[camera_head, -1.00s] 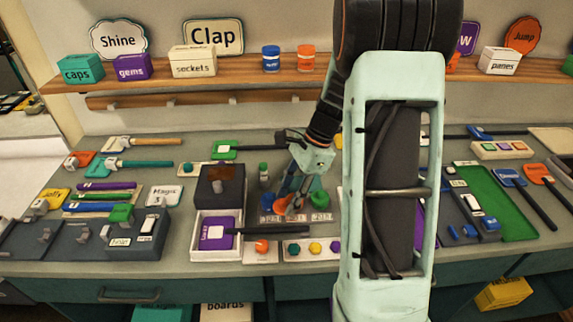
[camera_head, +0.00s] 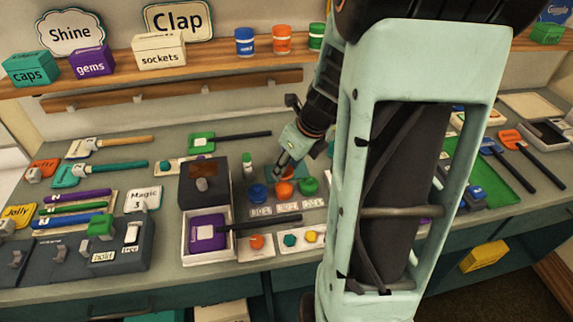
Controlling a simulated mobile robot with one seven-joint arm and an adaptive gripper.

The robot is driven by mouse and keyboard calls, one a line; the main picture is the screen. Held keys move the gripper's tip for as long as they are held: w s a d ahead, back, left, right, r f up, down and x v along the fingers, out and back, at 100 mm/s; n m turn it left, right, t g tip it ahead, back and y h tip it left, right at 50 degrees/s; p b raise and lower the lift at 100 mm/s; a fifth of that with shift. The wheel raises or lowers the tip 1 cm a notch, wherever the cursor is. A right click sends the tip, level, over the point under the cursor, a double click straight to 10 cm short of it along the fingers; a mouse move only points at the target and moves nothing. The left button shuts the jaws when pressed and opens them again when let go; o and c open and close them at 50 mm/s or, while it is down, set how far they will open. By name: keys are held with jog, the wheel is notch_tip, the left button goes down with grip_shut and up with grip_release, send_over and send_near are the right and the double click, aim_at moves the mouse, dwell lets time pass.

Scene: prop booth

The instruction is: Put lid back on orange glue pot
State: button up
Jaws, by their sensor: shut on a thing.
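My gripper (camera_head: 284,163) points down over the back of a small mat of pots. It is shut on a small orange piece (camera_head: 290,172), which looks like the orange lid; the fingers partly hide it. The orange glue pot (camera_head: 284,190) stands just in front of and below it, between a blue pot (camera_head: 258,193) and a green pot (camera_head: 308,186). I cannot tell whether the held piece touches the orange pot. Small number labels (camera_head: 288,208) lie in front of the pots.
A dark box (camera_head: 204,183) and a white tray with a purple block (camera_head: 207,232) stand left of the pots. A small green-capped bottle (camera_head: 247,164) stands close behind. A black-handled tool (camera_head: 270,220) lies in front. My arm hides the bench to the right.

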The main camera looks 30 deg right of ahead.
jog(key=shift+f+b, duration=2.2)
jog(key=shift+f, duration=0.55)
jog(key=shift+f+p, duration=0.1)
jog(key=shift+p, duration=0.5)
dwell(0.5)
jog(key=o, duration=1.4)
jog(key=shift+r+p, duration=3.55)
jog(key=shift+p, duration=0.2)
